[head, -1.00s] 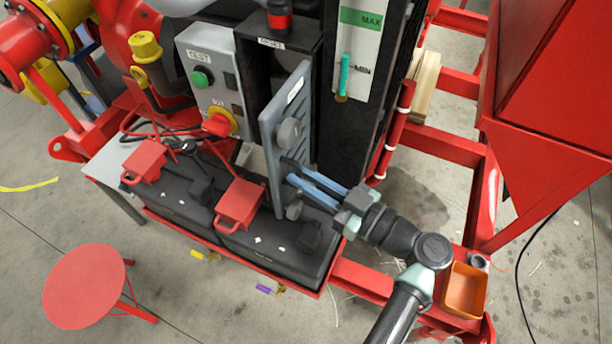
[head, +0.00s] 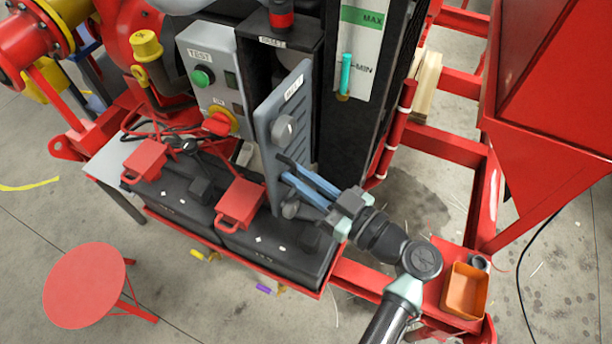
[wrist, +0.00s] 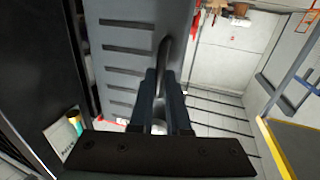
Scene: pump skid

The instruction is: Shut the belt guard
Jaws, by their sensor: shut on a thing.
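The belt guard (head: 290,120) is a grey slotted panel with a white label and round knobs. It stands ajar at an angle in front of a dark, narrow housing (head: 262,75), and a gap shows at its left edge. My gripper (head: 284,170) reaches in from the lower right, with its blue fingers at the guard's lower part. In the wrist view, the guard's slotted face (wrist: 130,60) fills the left middle, and my gripper (wrist: 161,75) is shut on a grey bar handle (wrist: 163,48) on it. The fingers hide the handle's lower end.
Black batteries with red terminal covers (head: 240,203) sit close below the guard. A grey control box (head: 208,80) with a green button and red switch is left of it. A black cabinet (head: 340,140) with a level gauge stands right. An orange bin (head: 466,290) lies lower right.

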